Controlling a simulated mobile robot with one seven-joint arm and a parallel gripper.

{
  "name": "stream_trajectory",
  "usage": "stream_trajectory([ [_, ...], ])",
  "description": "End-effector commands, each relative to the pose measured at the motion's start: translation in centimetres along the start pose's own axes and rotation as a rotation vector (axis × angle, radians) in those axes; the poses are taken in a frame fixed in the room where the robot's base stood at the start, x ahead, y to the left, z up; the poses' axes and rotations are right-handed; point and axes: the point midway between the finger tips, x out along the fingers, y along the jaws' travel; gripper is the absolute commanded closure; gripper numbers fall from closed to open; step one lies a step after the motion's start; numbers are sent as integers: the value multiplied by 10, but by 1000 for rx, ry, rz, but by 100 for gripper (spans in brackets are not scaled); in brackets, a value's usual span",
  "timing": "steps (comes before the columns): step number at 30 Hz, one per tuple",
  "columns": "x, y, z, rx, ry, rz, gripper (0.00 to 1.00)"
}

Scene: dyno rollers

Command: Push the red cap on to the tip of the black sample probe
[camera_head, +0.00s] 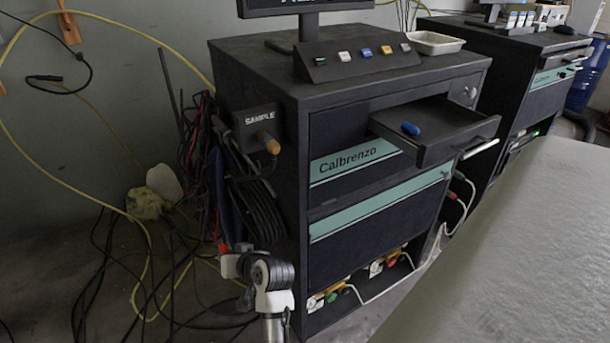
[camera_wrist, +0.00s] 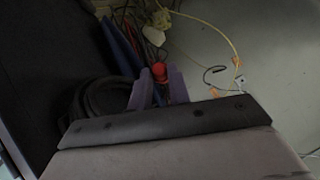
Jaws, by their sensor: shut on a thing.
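The red cap (camera_wrist: 159,72) sits between the two fingers of my gripper (camera_wrist: 159,85) in the wrist view, with its end showing beyond them. In the head view my gripper (camera_head: 232,262) is low, left of the cabinet's front corner, with a small red spot at its tip. The black sample probe is not clearly identifiable. A box marked SAMPLE (camera_head: 259,117) on the cabinet's left side has a tan fitting (camera_head: 268,142) with a black end, and a coiled black hose (camera_head: 262,200) hangs below it. My gripper is apart from these.
The cabinet (camera_head: 400,80) has an open drawer (camera_head: 455,133) holding a blue object (camera_head: 410,129). Tangled cables (camera_head: 195,150) hang and lie left of the cabinet. A black hooked piece (camera_head: 45,78) is by the wall. A pale surface (camera_head: 500,260) fills the lower right.

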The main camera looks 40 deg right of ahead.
Motion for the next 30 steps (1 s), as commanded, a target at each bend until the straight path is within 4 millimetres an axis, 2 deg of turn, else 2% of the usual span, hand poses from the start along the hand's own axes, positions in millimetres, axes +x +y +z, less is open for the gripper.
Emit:
stream_trajectory([
  [1, -24, 19, -18, 25, 23, -18, 100],
  [6, -111, 50, -58, 106, 43, -138, 100],
  [9, -159, 59, -68, 144, 44, -207, 100],
  [12, -198, 63, -73, 172, 40, -265, 100],
  [15, -225, 63, -73, 190, 36, -307, 100],
  [18, -239, 63, -73, 201, 32, -331, 100],
  [21, -243, 62, -75, 204, 31, -340, 100],
  [30, -226, 59, -92, 204, 30, -342, 100],
])
